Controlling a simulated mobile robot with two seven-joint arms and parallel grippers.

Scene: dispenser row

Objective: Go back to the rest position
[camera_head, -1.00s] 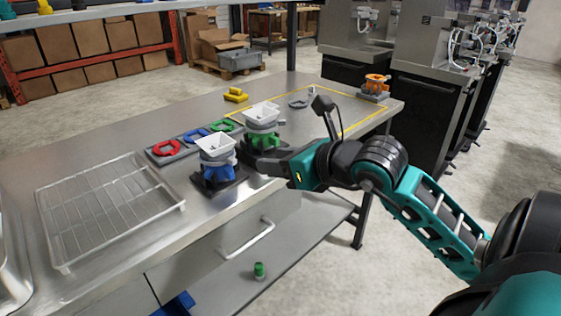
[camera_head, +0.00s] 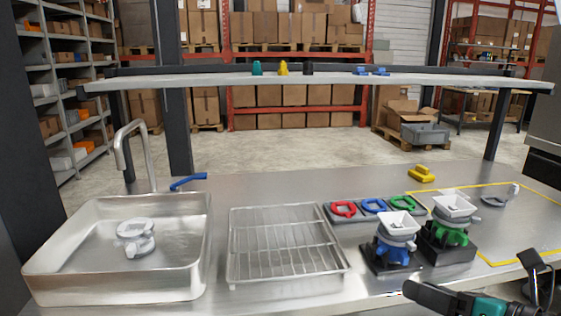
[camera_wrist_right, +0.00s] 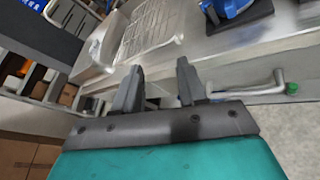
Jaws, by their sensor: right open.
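My right gripper (camera_head: 414,289) shows at the bottom right of the head view, in front of the counter and below the two dispensers. In the right wrist view its two dark fingers (camera_wrist_right: 157,74) are apart with nothing between them. The blue dispenser (camera_head: 394,252) and the green dispenser (camera_head: 449,236) stand upright on dark bases, each with a white hopper on top. The gripper appears clear of both. A blue part on a dark base (camera_wrist_right: 236,12) is cut off at the top of the wrist view. My left gripper is in neither current view.
A steel sink (camera_head: 190,262) with a white-grey part (camera_head: 136,238) stands left of a wire rack (camera_head: 284,272). Red, blue and green rings lie in a tray (camera_head: 331,214). A yellow piece (camera_head: 421,174) lies behind. A drawer handle (camera_wrist_right: 245,91) juts from the counter front.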

